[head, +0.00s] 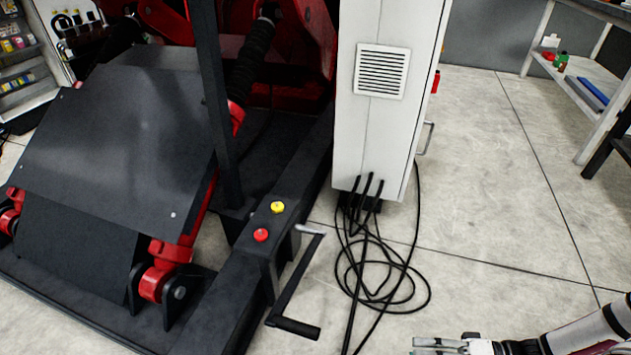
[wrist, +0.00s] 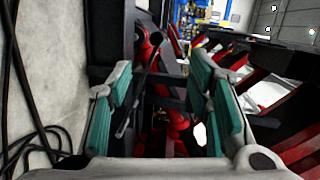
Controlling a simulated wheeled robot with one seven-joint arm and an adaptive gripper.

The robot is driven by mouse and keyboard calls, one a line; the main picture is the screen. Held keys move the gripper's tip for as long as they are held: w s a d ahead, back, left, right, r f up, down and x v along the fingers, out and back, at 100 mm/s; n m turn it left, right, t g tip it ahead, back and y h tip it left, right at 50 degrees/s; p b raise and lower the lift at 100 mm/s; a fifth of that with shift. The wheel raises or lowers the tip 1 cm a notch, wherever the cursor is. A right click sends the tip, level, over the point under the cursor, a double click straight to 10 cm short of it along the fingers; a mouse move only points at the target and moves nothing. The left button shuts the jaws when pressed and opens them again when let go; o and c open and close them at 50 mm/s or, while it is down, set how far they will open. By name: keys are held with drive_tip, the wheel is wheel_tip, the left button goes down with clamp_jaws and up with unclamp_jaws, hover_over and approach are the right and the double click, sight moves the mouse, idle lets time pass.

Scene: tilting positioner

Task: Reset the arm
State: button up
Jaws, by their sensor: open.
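My gripper (head: 428,346) is at the bottom right of the head view, cut by the lower edge, with my white arm reaching in from the right. In the wrist view my gripper (wrist: 165,105) shows its two teal finger pads wide apart, with nothing between them. In the head view the positioner (head: 120,130) stands at the left, with a dark sloping plate and red linkages. A black crank handle (head: 293,290) hangs at its near right corner, left of my gripper and apart from it. A yellow button (head: 277,207) and a red button (head: 261,235) sit on its frame.
A white cabinet (head: 378,130) stands behind the crank. Black cables (head: 385,285) lie coiled on the floor between the crank and my gripper. A shelf (head: 590,85) stands at the right rear. The concrete floor (head: 480,190) at the right is clear.

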wheel_tip(320, 180, up, 28)
drive_tip(key=w+d+n+g+h, duration=0.1)
drive_tip(key=w+n+g+h, duration=0.1)
drive_tip(key=g+h, duration=0.6)
drive_tip(key=s+a+r+m+t+h, duration=0.1)
drive_tip(key=s+a+r+t+h, duration=0.25)
drive_tip(key=s+r, duration=0.35)
drive_tip(key=s+a+r+m+t+h, duration=0.1)
drive_tip(key=s+a+r+t+h, duration=0.15)
drive_tip(key=s+r+h, duration=0.35)
wheel_tip(320, 180, up, 37)
drive_tip(key=s+t+y+p, duration=0.1)
drive_tip(key=t+p, duration=0.2)
drive_tip(key=p, duration=3.1)
drive_tip(key=shift+s+d+f+n+t, duration=0.15)
drive_tip(key=shift+s+d+n+t, duration=0.05)
drive_tip(key=shift+n+t, duration=0.2)
